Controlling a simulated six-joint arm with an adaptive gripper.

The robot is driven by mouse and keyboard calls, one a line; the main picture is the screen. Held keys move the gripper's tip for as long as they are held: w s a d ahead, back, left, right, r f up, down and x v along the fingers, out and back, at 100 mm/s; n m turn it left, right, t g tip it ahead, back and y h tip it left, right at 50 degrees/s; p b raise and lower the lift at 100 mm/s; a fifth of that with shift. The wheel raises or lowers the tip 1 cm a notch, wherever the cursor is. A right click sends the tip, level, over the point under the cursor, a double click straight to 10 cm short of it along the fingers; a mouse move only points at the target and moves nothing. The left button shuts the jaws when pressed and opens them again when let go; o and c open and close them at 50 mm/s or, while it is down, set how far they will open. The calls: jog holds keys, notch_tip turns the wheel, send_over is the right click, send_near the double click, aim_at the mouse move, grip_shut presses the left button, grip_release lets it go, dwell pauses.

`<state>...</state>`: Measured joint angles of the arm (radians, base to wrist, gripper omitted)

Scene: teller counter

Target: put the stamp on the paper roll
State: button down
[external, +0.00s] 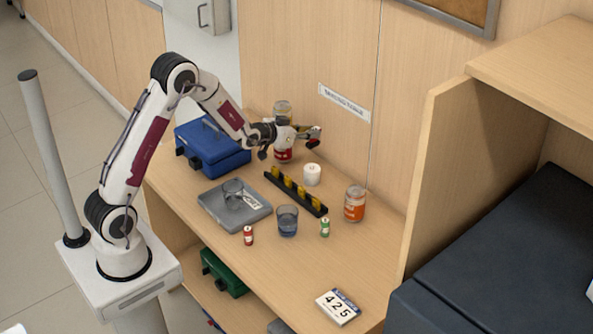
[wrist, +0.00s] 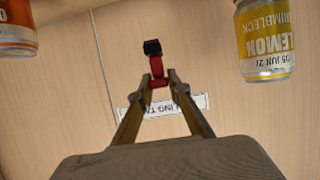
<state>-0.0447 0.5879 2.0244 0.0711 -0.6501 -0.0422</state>
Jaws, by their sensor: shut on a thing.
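The stamp (wrist: 157,67), red with a black end, is pinched between the fingertips of my gripper (wrist: 159,84) in the wrist view. In the external view my gripper (external: 308,133) is shut on the stamp (external: 313,142), raised above the counter near the back wall. The white paper roll (external: 312,175) stands upright on the counter, below the gripper and apart from the stamp. The paper roll does not show in the wrist view.
A black rack (external: 295,193) with several yellow pieces lies in front of the roll. An orange-labelled can (external: 355,204) stands right, another can (external: 282,153) behind the gripper. A blue box (external: 212,147), grey tray (external: 215,205) and glass (external: 287,221) are left.

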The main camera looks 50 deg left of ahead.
aim_at(308, 145)
jog(key=shift+f, duration=2.5)
jog(key=shift+f, duration=0.1)
jog(key=shift+f, duration=1.8)
jog(key=shift+f, duration=0.1)
jog(key=c, duration=1.9)
grip_release()
jog(key=shift+s+r, duration=0.4)
jog(key=shift+s, duration=0.15)
jog(key=v, duration=1)
jog(key=shift+s+r, duration=0.2)
jog(key=shift+s, duration=0.15)
